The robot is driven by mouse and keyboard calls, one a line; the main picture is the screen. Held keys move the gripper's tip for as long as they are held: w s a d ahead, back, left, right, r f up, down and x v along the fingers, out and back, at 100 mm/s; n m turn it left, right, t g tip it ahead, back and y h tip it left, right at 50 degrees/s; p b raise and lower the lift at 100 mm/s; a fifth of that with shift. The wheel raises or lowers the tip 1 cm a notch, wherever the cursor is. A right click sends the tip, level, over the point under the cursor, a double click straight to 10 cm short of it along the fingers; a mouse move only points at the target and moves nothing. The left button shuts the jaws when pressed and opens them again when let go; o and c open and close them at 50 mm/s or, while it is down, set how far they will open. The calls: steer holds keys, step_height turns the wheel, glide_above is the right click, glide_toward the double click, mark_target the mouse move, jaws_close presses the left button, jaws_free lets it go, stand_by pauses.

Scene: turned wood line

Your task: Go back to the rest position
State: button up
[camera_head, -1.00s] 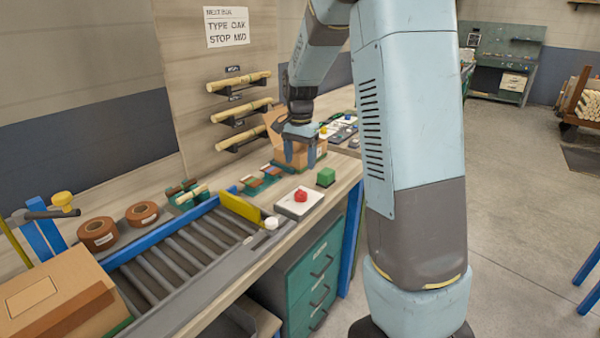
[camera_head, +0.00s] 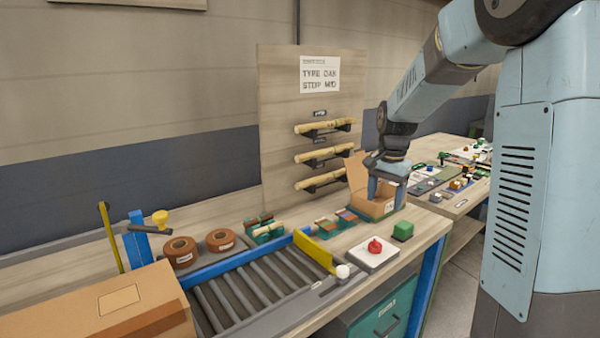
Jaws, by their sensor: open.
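My gripper (camera_head: 386,197) hangs from my arm over the right part of the workbench, its fingers pointing down. The two fingers are apart and I see nothing between them. It is in front of an open cardboard box (camera_head: 358,176) and hides part of it. The gap between the fingertips and the bench is hard to judge.
A white box with a red button (camera_head: 375,247) sits near the bench's front edge. A roller conveyor (camera_head: 250,290) with a yellow stop (camera_head: 314,250) runs left, beside a closed carton (camera_head: 95,310) and tape rolls (camera_head: 180,252). Wooden rods rest on a wall rack (camera_head: 323,156). A second table (camera_head: 455,196) stands right.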

steer(key=s+a+r+n+t, duration=0.1)
steer(key=s+r+n, duration=0.3)
steer(key=s, duration=1)
steer(key=s+r+n+t, duration=0.4)
steer(key=s, duration=1)
steer(key=shift+a+n, duration=0.3)
steer(key=shift+a, duration=0.05)
steer(key=shift+r, duration=0.1)
steer(key=shift+c, duration=0.4)
